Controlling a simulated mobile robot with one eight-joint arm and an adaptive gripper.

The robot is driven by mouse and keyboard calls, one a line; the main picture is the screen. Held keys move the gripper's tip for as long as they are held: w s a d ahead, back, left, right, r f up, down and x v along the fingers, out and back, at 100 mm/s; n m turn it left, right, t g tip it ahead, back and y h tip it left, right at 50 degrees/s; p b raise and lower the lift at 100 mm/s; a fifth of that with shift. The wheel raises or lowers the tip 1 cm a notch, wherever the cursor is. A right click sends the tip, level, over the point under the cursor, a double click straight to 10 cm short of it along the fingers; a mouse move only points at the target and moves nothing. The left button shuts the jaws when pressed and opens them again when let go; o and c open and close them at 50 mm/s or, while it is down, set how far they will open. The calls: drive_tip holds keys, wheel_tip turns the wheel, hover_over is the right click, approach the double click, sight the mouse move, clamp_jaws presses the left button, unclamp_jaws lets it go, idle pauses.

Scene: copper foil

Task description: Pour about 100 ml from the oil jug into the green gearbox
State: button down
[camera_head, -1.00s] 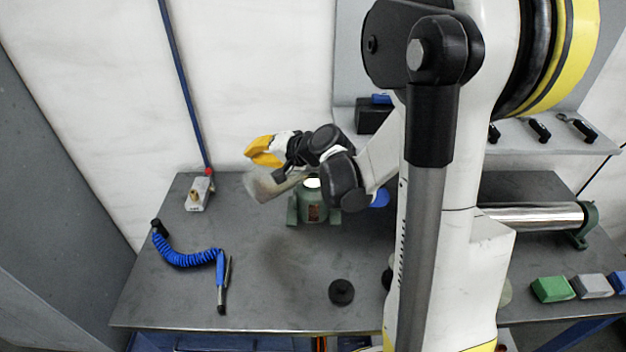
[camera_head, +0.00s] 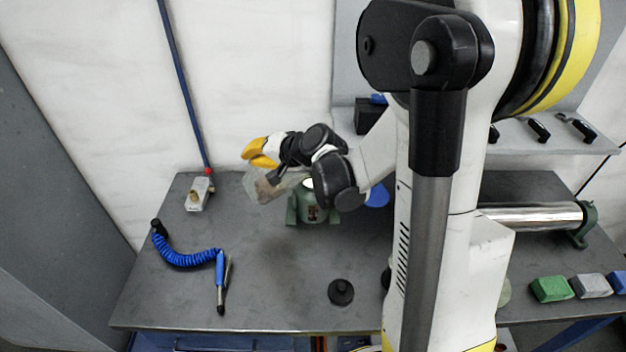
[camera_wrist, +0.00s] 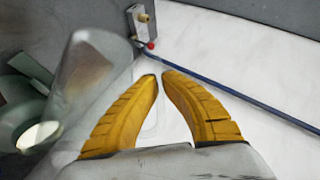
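The oil jug (camera_head: 256,187) is translucent, with brownish oil inside, and is held tilted above the table, left of and partly above the green gearbox (camera_head: 312,214). The gearbox stands upright with a bright round opening on top, partly hidden by my wrist. My gripper (camera_head: 262,153) has yellow fingers closed near the jug's top side. In the wrist view its fingertips (camera_wrist: 159,75) nearly meet around a faint clear handle. The jug (camera_wrist: 92,50) also shows there, next to the gearbox (camera_wrist: 14,104) and its opening. I see no clear oil stream.
A small valve block (camera_head: 199,194) with a blue pipe stands at the back left. A blue coiled air hose (camera_head: 185,260) lies front left. A black round cap (camera_head: 341,292) lies front centre. Coloured blocks (camera_head: 552,289) lie at right.

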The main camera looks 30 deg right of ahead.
drive_tip(key=shift+a, duration=0.35)
drive_tip(key=shift+w+f+h, duration=0.1)
drive_tip(key=shift+f+h, duration=0.3)
drive_tip(key=shift+f, duration=0.1)
drive_tip(key=shift+a+f+n+g+b, duration=0.3)
drive_tip(key=shift+f+b, duration=0.05)
drive_tip(key=shift+f, duration=0.2)
drive_tip(key=shift+w+a+f+n+g+h+b, duration=0.5)
drive_tip(key=shift+a+f+h+b, duration=0.7)
drive_tip(key=shift+f+b, duration=1.1)
drive_tip(key=shift+w+a+f+n+g+h+b, duration=0.25)
drive_tip(key=shift+a+f+n+g+h+b, duration=0.4)
drive_tip(key=shift+f+h+b, duration=1.65)
drive_tip(key=shift+w+a+f+n+g+h+b, duration=0.35)
drive_tip(key=shift+a+f+n+h+b, duration=0.6)
drive_tip(key=shift+f+b, duration=1.4)
drive_tip(key=shift+f+p, duration=0.55)
drive_tip(key=shift+p, duration=0.1)
